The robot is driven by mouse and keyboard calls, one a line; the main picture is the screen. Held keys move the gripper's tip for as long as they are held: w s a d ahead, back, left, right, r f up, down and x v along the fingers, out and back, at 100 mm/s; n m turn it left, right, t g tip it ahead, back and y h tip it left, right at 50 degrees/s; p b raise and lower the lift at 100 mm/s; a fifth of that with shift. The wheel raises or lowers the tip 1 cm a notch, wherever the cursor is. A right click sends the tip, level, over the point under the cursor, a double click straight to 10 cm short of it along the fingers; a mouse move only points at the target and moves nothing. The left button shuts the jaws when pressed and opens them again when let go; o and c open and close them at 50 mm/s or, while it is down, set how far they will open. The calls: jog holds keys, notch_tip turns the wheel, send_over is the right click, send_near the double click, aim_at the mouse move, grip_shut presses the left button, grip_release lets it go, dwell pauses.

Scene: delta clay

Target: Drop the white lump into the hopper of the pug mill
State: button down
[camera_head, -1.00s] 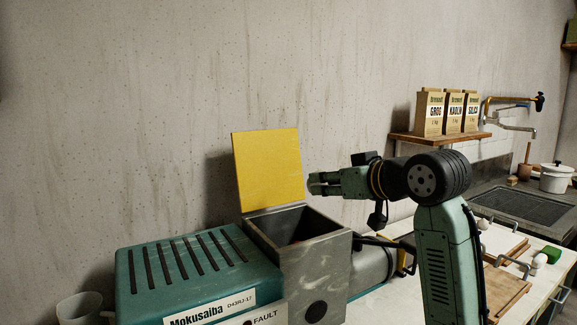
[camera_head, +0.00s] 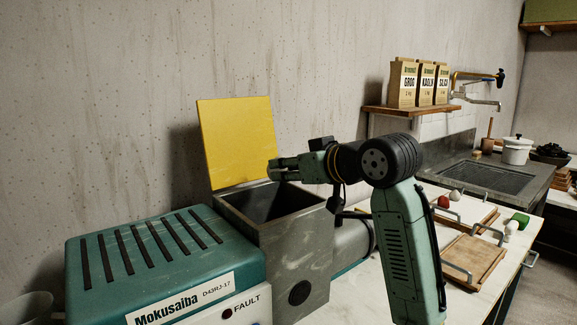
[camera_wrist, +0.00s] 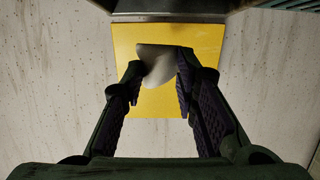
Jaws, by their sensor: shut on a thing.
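My gripper (camera_head: 274,169) is level above the open hopper (camera_head: 290,250), a grey box on the pug mill, near its far right side. In the wrist view my gripper (camera_wrist: 158,82) is shut on the white lump (camera_wrist: 158,62), which sits between the fingertips. The fingers hide the lump in the head view. The hopper's yellow lid (camera_head: 237,145) stands open behind it. The lid also shows beyond the lump in the wrist view (camera_wrist: 150,106). The hopper's dark inside is partly visible and its bottom is hidden.
The mill's teal housing (camera_head: 150,255) stands left of the hopper. A red ball (camera_head: 443,201), white pieces (camera_head: 511,226) and a green block (camera_head: 521,218) lie by wooden boards (camera_head: 474,258) at right. Paper bags (camera_head: 403,84) stand on a shelf.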

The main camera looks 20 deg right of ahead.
jog(key=shift+f, duration=0.3)
jog(key=c, duration=1.2)
grip_release()
jog(key=v, duration=1.2)
